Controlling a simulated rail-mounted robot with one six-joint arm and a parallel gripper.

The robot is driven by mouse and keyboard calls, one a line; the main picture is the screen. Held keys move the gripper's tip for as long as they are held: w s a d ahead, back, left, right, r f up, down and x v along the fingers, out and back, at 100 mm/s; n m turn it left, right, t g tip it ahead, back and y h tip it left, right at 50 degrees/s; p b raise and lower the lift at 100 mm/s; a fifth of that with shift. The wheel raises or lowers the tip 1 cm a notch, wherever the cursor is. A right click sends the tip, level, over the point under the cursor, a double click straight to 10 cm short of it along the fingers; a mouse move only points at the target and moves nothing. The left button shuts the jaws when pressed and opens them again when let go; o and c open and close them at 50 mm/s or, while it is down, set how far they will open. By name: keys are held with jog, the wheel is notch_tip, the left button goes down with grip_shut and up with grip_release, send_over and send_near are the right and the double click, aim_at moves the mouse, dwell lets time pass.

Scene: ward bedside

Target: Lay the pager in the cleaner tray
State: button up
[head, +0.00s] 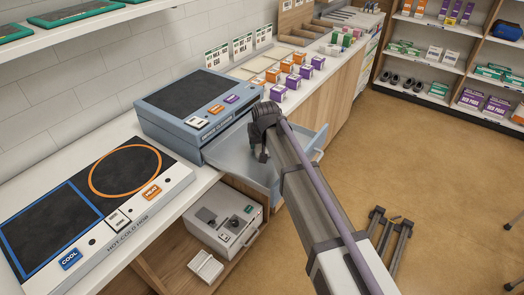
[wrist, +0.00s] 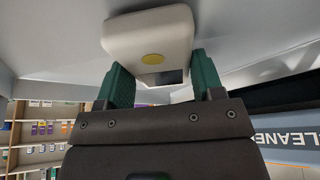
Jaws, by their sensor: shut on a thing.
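The pager (wrist: 128,38), a white rounded case with a yellow button and a small dark screen, is held between the green fingers of my gripper (wrist: 158,78) in the wrist view. In the head view my gripper (head: 261,155) is over the pulled-out pale blue cleaner tray (head: 228,162), and the pager is hidden behind the arm. The blue-grey cleaner (head: 205,128) stands on the counter behind the tray. A light grey surface fills the wrist view behind the pager; I cannot tell whether the pager touches it.
A hot-cold hob (head: 92,205) lies on the counter to the left. Several small orange and purple boxes (head: 293,80) stand right of the cleaner. A grey device (head: 224,218) sits on a shelf below the tray. The floor at right is mostly open.

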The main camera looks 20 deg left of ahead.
jog(key=shift+f+p, duration=0.1)
jog(key=shift+p, duration=0.2)
jog(key=shift+c, duration=0.5)
jog(key=shift+f, duration=0.25)
jog(key=o, duration=1.1)
jog(key=shift+c, duration=0.2)
jog(key=shift+r, duration=0.1)
